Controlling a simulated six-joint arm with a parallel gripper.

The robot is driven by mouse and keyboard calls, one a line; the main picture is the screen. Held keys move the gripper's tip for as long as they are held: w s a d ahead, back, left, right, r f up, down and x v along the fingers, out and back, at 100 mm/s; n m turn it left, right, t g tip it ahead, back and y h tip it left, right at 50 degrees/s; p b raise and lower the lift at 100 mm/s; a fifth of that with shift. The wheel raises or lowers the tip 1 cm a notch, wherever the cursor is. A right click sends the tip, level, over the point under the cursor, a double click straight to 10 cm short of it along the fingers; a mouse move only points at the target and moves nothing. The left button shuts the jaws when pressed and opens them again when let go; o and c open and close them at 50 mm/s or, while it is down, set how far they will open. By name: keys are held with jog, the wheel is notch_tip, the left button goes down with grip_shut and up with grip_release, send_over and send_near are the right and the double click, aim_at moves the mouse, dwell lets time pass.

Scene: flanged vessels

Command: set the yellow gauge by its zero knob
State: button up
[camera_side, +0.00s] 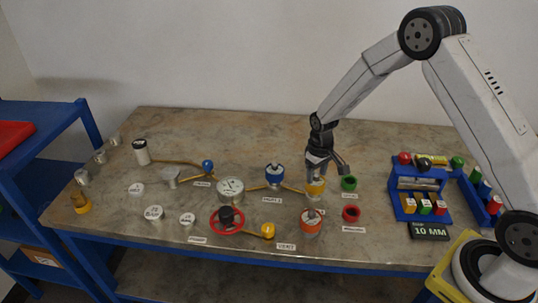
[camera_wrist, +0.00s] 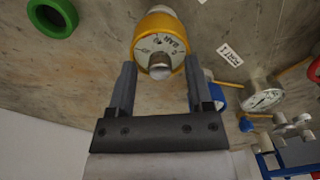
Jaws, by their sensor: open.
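The yellow gauge (camera_side: 316,190) stands on the table below my gripper (camera_side: 318,172) in the side view. In the wrist view the yellow gauge (camera_wrist: 160,25) has a pale dial facing the camera, and a grey zero knob (camera_wrist: 159,68) sticks out from the dial. My gripper (camera_wrist: 160,63) is open. Its two fingers lie on either side of the knob, with a gap on each side. Contact is not visible. The needle reading is too small to tell.
A green ring (camera_side: 348,183) and a red ring (camera_side: 351,213) lie close right of the gauge. An orange gauge (camera_side: 310,221) stands in front, and a blue-collared vessel (camera_side: 275,174) stands to the left. A blue rack (camera_side: 419,190) stands at the right.

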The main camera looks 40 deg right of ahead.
grip_shut()
jog(key=shift+m, duration=0.4)
jog(key=m, duration=1.1)
dwell(0.5)
grip_release()
